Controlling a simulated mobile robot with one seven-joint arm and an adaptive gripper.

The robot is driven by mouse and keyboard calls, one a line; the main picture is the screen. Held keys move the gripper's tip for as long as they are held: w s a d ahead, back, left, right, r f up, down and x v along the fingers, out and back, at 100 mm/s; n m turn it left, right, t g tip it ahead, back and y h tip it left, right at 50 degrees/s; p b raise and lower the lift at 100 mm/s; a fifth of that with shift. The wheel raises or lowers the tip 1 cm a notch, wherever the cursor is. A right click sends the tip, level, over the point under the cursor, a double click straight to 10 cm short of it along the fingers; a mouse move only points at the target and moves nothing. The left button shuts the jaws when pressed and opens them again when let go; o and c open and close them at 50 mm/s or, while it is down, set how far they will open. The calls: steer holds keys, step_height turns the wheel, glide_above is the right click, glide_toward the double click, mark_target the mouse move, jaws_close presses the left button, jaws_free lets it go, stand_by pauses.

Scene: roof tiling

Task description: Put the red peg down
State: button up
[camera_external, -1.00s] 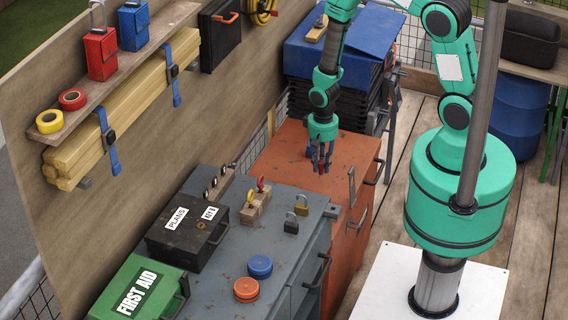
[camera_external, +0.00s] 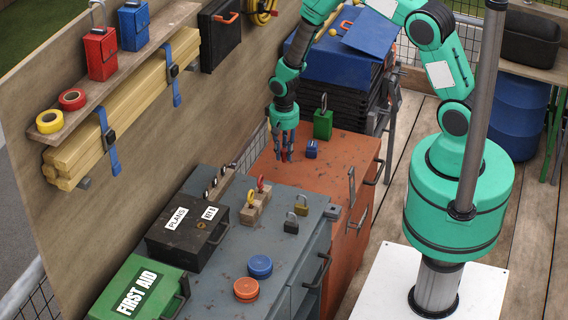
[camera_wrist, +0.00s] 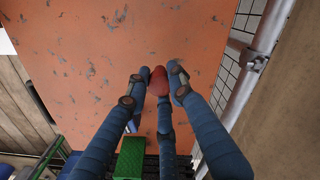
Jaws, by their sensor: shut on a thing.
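The red peg (camera_wrist: 158,82) is between the blue fingertips of my gripper (camera_wrist: 155,90) in the wrist view, with its rounded red end showing. In the external view, my gripper (camera_external: 287,157) points down over the left back part of the orange cabinet top (camera_external: 345,153). There the fingers mostly hide the peg. My gripper is shut on the peg. I cannot tell whether the peg touches the orange top or hangs just above it.
A blue padlock (camera_external: 311,149) and a green padlock (camera_external: 323,124) stand right of my gripper. Black crates (camera_external: 335,100) are behind. The wooden wall (camera_external: 225,100) is close on the left. The orange top's front right is clear. A grey cabinet (camera_external: 280,240) adjoins in front.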

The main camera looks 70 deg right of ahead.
mark_target(284, 159)
steer(key=shift+f+b, duration=0.45)
steer(key=shift+f, duration=1.35)
steer(key=o, duration=0.8)
steer(key=shift+f, duration=0.1)
steer(key=shift+o, duration=0.2)
step_height(284, 159, up, 12)
steer(key=shift+r+p, duration=0.15)
steer(key=shift+p, duration=1.1)
